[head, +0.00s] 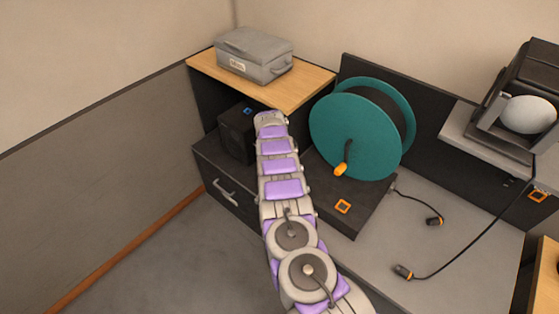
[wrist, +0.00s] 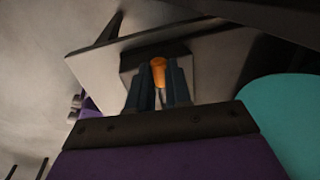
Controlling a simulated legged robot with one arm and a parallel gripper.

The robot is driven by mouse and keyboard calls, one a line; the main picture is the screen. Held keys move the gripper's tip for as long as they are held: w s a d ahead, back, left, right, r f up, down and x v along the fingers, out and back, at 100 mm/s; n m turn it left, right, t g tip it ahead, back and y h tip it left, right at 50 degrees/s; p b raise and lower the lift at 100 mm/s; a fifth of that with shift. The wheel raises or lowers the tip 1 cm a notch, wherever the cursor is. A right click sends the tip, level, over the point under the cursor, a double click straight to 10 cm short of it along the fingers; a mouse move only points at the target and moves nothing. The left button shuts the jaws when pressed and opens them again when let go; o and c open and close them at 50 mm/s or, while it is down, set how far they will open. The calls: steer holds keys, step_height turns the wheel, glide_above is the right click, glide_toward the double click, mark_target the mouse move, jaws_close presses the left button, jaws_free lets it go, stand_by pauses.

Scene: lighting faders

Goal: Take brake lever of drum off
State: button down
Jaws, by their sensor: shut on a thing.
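The teal drum (head: 345,125) stands on a dark base (head: 330,195). A short dark arm with an orange grip (head: 340,169) sits on its front face. My arm reaches up to the left of the drum, and my gripper is hidden at its far end in the head view. In the wrist view my gripper (wrist: 159,82) is shut on a small orange piece (wrist: 158,68), which I take for the brake lever's grip. The rest of that lever is hidden. The drum's teal edge (wrist: 285,120) shows at the right there.
A grey case (head: 253,58) lies on a wooden shelf (head: 310,85) behind my arm. A dark box (head: 236,132) stands left of the arm. A cable with plugs (head: 403,271) lies on the grey top at right. A dark lamp-like unit (head: 520,95) stands at far right.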

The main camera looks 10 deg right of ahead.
steer(key=shift+w+a+r, duration=0.15)
steer(key=shift+a, duration=0.05)
steer(key=c, duration=1.5)
jaws_free()
steer(key=o, duration=0.4)
steer(key=shift+a, duration=0.1)
steer(key=shift+o, duration=0.2)
steer(key=shift+r, duration=0.1)
step_height(320, 180, up, 16)
steer(key=s+a, duration=0.2)
steer(key=shift+a+r+p, duration=0.25)
steer(key=shift+a+p, duration=0.05)
steer(key=shift+p, duration=0.15)
steer(key=shift+s, duration=0.15)
